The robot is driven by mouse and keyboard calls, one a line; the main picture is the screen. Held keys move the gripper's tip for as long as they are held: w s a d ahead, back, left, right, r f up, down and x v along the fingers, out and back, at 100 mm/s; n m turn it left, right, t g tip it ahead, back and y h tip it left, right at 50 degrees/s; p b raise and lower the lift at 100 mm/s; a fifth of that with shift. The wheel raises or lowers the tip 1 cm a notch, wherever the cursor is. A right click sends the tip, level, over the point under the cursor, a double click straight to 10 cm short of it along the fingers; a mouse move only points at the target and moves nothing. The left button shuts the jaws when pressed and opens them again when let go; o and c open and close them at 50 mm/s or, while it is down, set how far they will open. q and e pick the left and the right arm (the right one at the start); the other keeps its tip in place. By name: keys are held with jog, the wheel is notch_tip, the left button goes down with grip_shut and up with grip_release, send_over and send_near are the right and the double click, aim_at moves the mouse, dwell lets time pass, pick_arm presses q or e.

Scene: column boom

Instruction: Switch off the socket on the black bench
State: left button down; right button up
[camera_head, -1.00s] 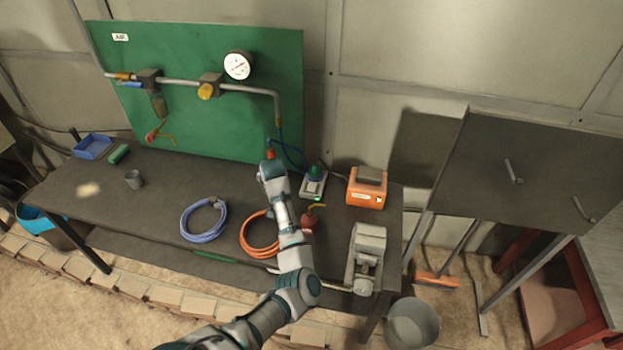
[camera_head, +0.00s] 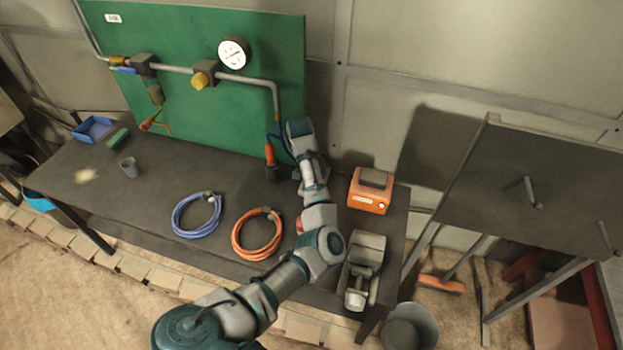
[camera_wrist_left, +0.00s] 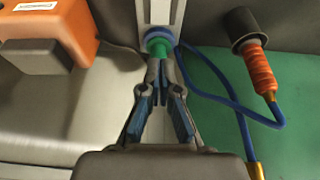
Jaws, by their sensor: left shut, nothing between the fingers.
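The black bench (camera_head: 150,205) runs along the green board. In the left wrist view the socket (camera_wrist_left: 177,12) is a pale grey strip at the top middle, with a green plug with a blue collar (camera_wrist_left: 158,43) in it. A blue cable runs beside the plug. My left gripper (camera_wrist_left: 160,76) is shut and empty, its tips right at the plug; I cannot tell whether they touch. In the head view my left arm hides the socket and the gripper. The socket's switch and any lamp are not visible. My right gripper is not in view.
An orange box (camera_head: 368,192) stands right of my arm, with a grey vise-like device (camera_head: 362,270) in front. An orange-handled tool (camera_head: 270,155) stands in a dark holder to the left. Blue (camera_head: 197,215) and orange (camera_head: 257,234) hose coils lie on the bench. A bucket (camera_head: 410,325) stands below.

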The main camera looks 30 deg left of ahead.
pick_arm(q)
jog(key=x, duration=1.3)
jog(key=shift+s+a+f+p, duration=0.2)
jog(key=shift+a+f+p, duration=0.05)
jog(key=shift+a+p, duration=0.1)
jog(key=shift+w+d+f, duration=0.1)
jog(key=shift+f, duration=0.15)
jog(key=shift+d+f, duration=0.15)
jog(key=shift+d, duration=0.55)
jog(key=shift+w+a+f, duration=0.1)
jog(key=shift+a+f, duration=0.1)
jog(key=shift+a, duration=0.35)
jog(key=shift+d, duration=0.1)
jog(key=shift+s+d, duration=0.1)
jog(key=shift+s, duration=0.15)
jog(key=shift+s+d+p, duration=0.25)
jog(key=shift+s+p, duration=0.2)
jog(key=shift+p, duration=0.65)
jog(key=shift+s+f+p, duration=0.1)
jog(key=shift+s+p, duration=0.1)
jog(key=shift+p, duration=0.35)
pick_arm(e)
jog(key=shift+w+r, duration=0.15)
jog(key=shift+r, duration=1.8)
